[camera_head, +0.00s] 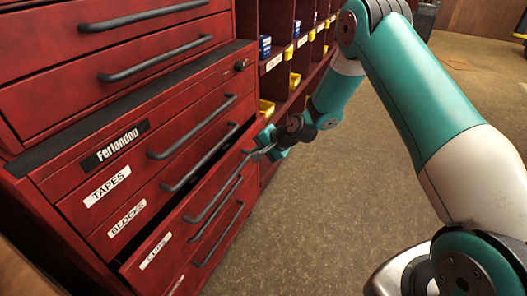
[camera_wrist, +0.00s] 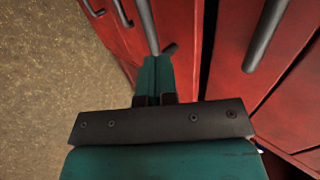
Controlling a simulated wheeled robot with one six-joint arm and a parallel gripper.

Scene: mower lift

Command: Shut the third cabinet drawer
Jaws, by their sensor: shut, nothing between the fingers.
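The third cabinet drawer (camera_head: 178,232) is part of a red cabinet and has a white label that is hard to read. It stands out a little from the drawer above, with a dark gap along its top edge. Its dark bar handle (camera_head: 213,200) runs along the front. In the wrist view its handle (camera_wrist: 147,22) is just beyond my fingertips. My gripper (camera_head: 254,153) is shut and empty at the far end of this drawer, near its upper edge. It also shows in the wrist view (camera_wrist: 156,62). I cannot tell whether the fingertips touch the drawer.
The BLOCKS drawer (camera_head: 160,198) and TAPES drawer (camera_head: 140,163) above look closed. Another drawer handle (camera_head: 219,234) is below. A red shelf with blue and yellow bins (camera_head: 265,108) stands beyond the cabinet. The brown floor (camera_head: 330,215) to the right is open.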

